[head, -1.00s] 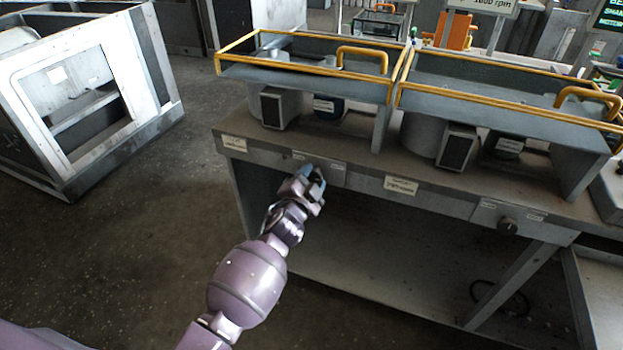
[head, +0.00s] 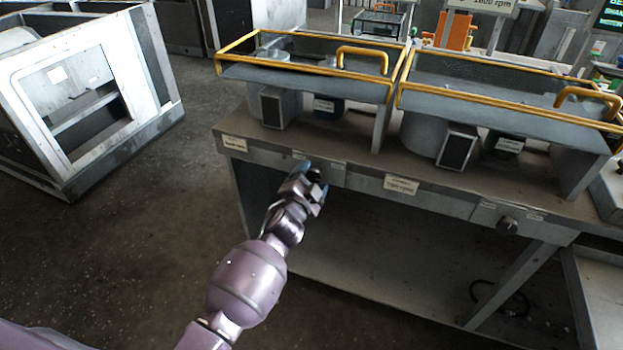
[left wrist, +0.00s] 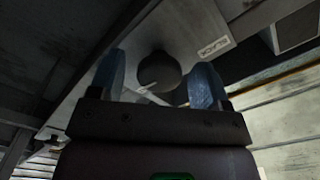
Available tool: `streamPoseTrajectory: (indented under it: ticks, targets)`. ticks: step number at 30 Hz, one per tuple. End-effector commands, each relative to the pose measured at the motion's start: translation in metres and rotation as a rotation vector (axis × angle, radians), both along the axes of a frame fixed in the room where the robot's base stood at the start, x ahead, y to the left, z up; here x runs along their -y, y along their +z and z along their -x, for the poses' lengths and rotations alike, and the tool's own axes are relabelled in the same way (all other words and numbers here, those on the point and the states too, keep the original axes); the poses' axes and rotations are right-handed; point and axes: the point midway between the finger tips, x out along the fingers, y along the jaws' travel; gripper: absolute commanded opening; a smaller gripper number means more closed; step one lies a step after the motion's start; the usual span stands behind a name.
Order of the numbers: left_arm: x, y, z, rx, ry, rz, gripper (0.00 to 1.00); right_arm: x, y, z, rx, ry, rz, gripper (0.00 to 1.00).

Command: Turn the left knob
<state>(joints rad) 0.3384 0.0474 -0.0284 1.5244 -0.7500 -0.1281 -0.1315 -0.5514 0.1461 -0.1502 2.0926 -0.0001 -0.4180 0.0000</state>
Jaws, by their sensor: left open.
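The left knob (left wrist: 159,72) is a dark round knob on a grey front plate of the bench, with a pale pointer mark beside its lower edge. In the left wrist view it sits between the two blue fingertips of my left gripper (left wrist: 157,82). The fingers stand open, one on each side of the knob; I cannot tell whether they touch it. In the head view my left gripper (head: 317,183) is at the bench's front face and hides the knob. My right gripper is not in view.
The bench (head: 435,199) carries two blower units under yellow-railed covers (head: 305,75). Another knob (head: 507,225) is on its front at the right. A white-framed cabinet (head: 105,55) stands at the left. The floor between is clear.

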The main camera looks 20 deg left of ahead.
Motion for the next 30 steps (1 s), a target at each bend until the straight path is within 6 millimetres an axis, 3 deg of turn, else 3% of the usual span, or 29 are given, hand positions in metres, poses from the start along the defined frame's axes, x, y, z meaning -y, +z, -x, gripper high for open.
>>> streamPoseTrajectory:
  ticks: [8, 21, 30]
  targets:
    - [-0.001, 0.001, 0.012, 0.001, 0.001, 0.001, 0.71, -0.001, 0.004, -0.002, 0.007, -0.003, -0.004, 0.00]
    - [-0.003, 0.002, 0.079, 0.001, 0.000, 0.002, 0.71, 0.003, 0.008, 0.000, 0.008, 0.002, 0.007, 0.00]
    - [-0.003, 0.000, 0.106, 0.000, 0.000, 0.000, 0.71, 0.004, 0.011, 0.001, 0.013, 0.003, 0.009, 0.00]
